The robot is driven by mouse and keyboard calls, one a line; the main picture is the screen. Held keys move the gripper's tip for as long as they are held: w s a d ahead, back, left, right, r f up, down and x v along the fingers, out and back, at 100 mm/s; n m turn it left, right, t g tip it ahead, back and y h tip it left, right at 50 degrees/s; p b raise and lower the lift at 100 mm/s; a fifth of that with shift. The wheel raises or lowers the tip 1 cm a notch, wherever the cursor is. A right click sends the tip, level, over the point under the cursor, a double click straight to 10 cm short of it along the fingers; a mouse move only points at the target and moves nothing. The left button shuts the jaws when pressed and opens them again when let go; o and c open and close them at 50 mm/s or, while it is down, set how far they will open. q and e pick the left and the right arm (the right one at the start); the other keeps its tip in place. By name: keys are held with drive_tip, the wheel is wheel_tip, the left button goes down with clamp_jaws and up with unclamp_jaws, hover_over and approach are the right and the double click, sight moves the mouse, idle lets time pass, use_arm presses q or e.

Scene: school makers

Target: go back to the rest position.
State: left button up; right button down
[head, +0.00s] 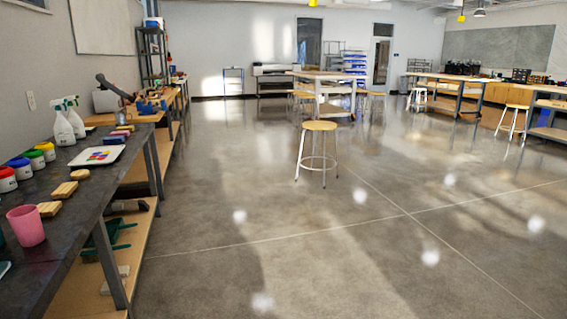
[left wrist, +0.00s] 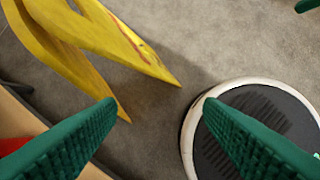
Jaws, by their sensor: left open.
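My left gripper (left wrist: 161,108) shows in the left wrist view, its two green ridged fingers wide apart with nothing between them. It points down over grey floor. Neither gripper shows in the head view. A small dark green piece at the top right corner of the left wrist view looks like a fingertip of my right gripper (left wrist: 306,5); its jaws cannot be made out.
A yellow folding floor sign (left wrist: 95,38) stands close to the left gripper. In the head view a dark workbench (head: 100,185) with a pink cup (head: 26,226), jars and spray bottles runs along the left.

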use_arm(q)
drive_tip(key=s+a+n+y, duration=0.2)
drive_tip(key=s+a+n, duration=0.4)
wheel_tip(320, 180, down, 16)
drive_tip(key=f+g+p, duration=0.1)
drive_tip(key=p, duration=0.6)
use_arm(e)
drive_tip(key=s+d+f+g+p, duration=0.1)
drive_tip(key=s+f+p, duration=0.65)
drive_tip(key=f, duration=0.25)
use_arm(q)
drive_tip(key=s+a+f+p, duration=0.1)
drive_tip(key=s+f+p, duration=0.1)
drive_tip(key=s, duration=0.6)
drive_tip(key=s+a+f+g+p, duration=0.1)
drive_tip(key=s+a+f+p, duration=0.1)
drive_tip(key=s, duration=0.7)
drive_tip(key=shift+s+a+f+g+p, duration=0.3)
drive_tip(key=shift+f+p, duration=0.4)
drive_tip(key=shift+f, duration=0.25)
use_arm(e)
drive_tip(key=s+d+f+g, duration=0.1)
drive_tip(key=s+d+f, duration=0.1)
drive_tip(key=s, duration=0.9)
drive_tip(key=shift+s+f, duration=0.15)
drive_tip(key=shift+s, duration=0.25)
drive_tip(key=shift+d, duration=0.1)
